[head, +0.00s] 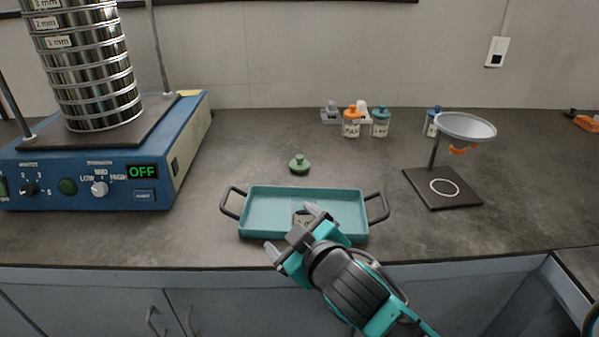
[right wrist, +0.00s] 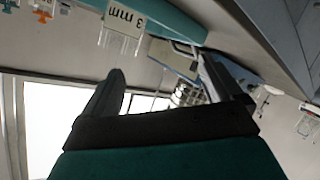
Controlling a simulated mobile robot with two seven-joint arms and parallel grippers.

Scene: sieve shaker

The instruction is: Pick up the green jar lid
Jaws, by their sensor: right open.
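The green jar lid (head: 299,165), a small disc with a knob on top, lies on the dark worktop behind the teal tray in the head view. My right gripper (head: 293,231) is over the front of the tray, nearer to me than the lid and apart from it. Its two fingers are spread with nothing between them, also in the right wrist view (right wrist: 161,66). I cannot make out the green lid in the right wrist view. My left gripper is not in view.
The teal tray (head: 258,215) has dark handles and holds a small jar (head: 302,218), partly hidden by my gripper. A blue sieve shaker (head: 105,180) stands left, a funnel stand (head: 455,195) right. Capped jars (head: 351,125) stand at the back. The worktop around the lid is clear.

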